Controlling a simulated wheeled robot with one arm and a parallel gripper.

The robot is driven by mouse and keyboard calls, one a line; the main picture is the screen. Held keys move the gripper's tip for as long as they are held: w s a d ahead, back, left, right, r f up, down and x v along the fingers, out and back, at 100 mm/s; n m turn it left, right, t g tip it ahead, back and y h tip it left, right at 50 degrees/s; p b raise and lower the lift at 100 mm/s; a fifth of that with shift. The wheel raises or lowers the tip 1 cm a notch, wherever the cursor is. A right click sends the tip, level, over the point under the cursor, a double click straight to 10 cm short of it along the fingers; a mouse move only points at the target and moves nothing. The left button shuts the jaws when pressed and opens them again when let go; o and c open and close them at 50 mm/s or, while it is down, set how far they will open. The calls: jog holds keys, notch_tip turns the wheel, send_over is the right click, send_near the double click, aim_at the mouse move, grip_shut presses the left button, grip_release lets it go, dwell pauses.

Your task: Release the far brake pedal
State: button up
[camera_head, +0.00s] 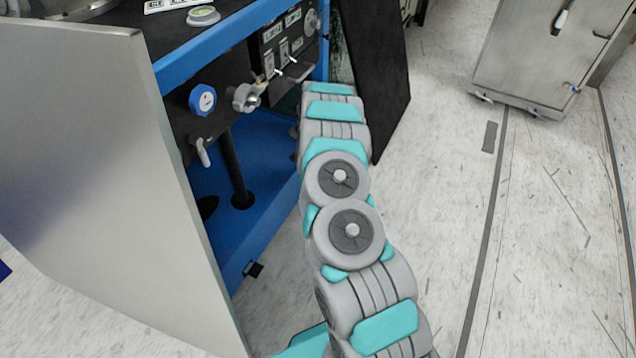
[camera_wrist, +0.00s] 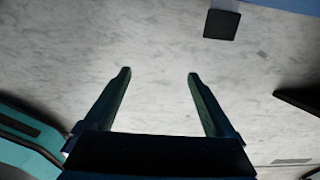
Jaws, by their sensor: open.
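A small black pedal-like piece (camera_head: 254,268) sticks out at the foot of the blue frame (camera_head: 265,205), just above the floor. In the wrist view, a black square piece (camera_wrist: 221,24) shows at the top, against a blue edge; it looks like the same piece. I cannot tell whether it is the far pedal or whether it is pressed. My gripper (camera_wrist: 159,73) is open, with nothing between its fingers. Its fingers point toward bare floor, below and left of the black square, apart from it. In the head view my arm hides the gripper.
A metal panel (camera_head: 110,190) stands open at the left of the blue frame. A dark panel (camera_head: 380,70) stands behind my arm. A steel cabinet (camera_head: 535,50) stands at the upper right. The speckled floor (camera_head: 450,170) right of my arm is clear. A dark piece (camera_wrist: 300,102) shows at the wrist view's right edge.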

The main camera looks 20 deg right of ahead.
jog(key=s+a, duration=0.1)
jog(key=s, duration=0.4)
jog(key=shift+s+a+r, duration=0.3)
jog(key=shift+s, duration=0.1)
jog(key=s+a+r+n+p, duration=0.1)
jog(key=s+a+r+n, duration=0.35)
jog(key=r, duration=0.55)
jog(key=s+a+r+n, duration=0.3)
jog(key=r+n, duration=0.2)
jog(key=r, duration=0.5)
jog(key=s+a+r+n+p, duration=0.1)
jog(key=s+a+r+n, duration=0.35)
jog(key=r, duration=0.55)
jog(key=s+a+r+n, duration=0.1)
jog(key=s+r+n, duration=0.3)
jog(key=s, duration=0.4)
jog(key=s+a+r+n, duration=0.1)
jog(key=s+r+n, duration=0.3)
jog(key=s, duration=0.5)
jog(key=s+a+r+n+g, duration=0.1)
jog(key=s+r+n, duration=0.4)
jog(key=s, duration=0.3)
jog(key=shift+s+a+n+y+p, duration=0.15)
jog(key=shift+s+n+y+p, duration=0.2)
jog(key=shift+n, duration=0.35)
